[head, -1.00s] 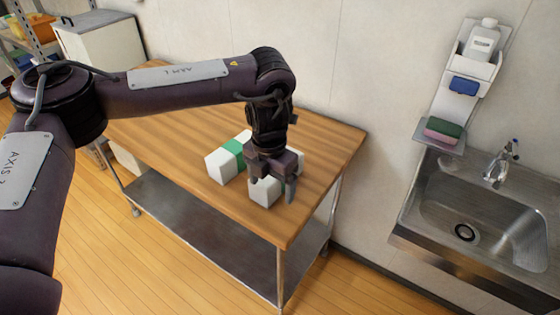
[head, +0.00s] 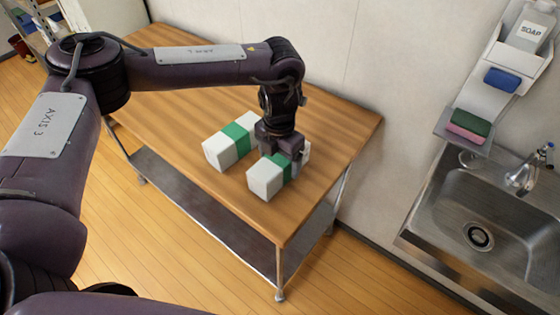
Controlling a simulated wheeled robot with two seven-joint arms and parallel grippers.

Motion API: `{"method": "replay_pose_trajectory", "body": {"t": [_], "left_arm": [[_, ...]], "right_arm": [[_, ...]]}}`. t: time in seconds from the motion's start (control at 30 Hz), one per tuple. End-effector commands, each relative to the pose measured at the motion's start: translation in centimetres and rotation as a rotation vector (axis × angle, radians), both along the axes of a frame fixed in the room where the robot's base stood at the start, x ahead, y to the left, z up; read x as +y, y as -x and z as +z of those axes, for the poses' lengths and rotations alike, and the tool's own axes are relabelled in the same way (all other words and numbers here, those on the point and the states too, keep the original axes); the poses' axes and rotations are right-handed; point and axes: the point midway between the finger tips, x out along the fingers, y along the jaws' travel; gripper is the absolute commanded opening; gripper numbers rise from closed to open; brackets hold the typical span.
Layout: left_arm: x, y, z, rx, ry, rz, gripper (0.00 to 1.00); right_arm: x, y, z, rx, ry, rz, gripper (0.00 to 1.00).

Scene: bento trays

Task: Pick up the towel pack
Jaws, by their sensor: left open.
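Two white towel packs with green bands lie side by side on the wooden table. The left pack (head: 221,150) is apart from my gripper. The right pack (head: 264,178) lies nearer the table's right edge. My left gripper (head: 281,156) points down over the right pack, around its banded middle, and hides part of its top and far end. The gripper is open. I cannot tell whether its fingers touch the pack or straddle it. My right gripper is not in view.
The wooden table (head: 160,115) has free room to the left of the packs and a metal shelf (head: 190,200) below. A wall stands behind it. At right are a metal sink (head: 470,205), sponges (head: 470,122) and a soap bottle (head: 528,28).

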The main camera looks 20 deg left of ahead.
Motion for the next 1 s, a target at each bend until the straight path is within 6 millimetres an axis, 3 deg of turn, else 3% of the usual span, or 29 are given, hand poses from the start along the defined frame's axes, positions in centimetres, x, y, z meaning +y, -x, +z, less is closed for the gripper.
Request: {"method": "replay_pose_trajectory", "body": {"t": [0.13, 0.37, 0.77, 1.0], "left_arm": [[-0.1, 0.1, -1.4, 0.001, 0.001, -0.001, 0.82], [-0.1, 0.0, -1.7, -0.001, 0.002, -0.002, 0.82], [-0.1, 0.0, -1.7, -0.001, 0.001, -0.002, 0.32], [-0.1, 0.0, -1.6, -0.001, 0.002, -0.002, 0.30]], "right_arm": [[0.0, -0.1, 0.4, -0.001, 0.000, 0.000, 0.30], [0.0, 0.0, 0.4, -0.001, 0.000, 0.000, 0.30], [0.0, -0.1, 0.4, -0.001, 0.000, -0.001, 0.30], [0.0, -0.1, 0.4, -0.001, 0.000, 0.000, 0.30]]}}
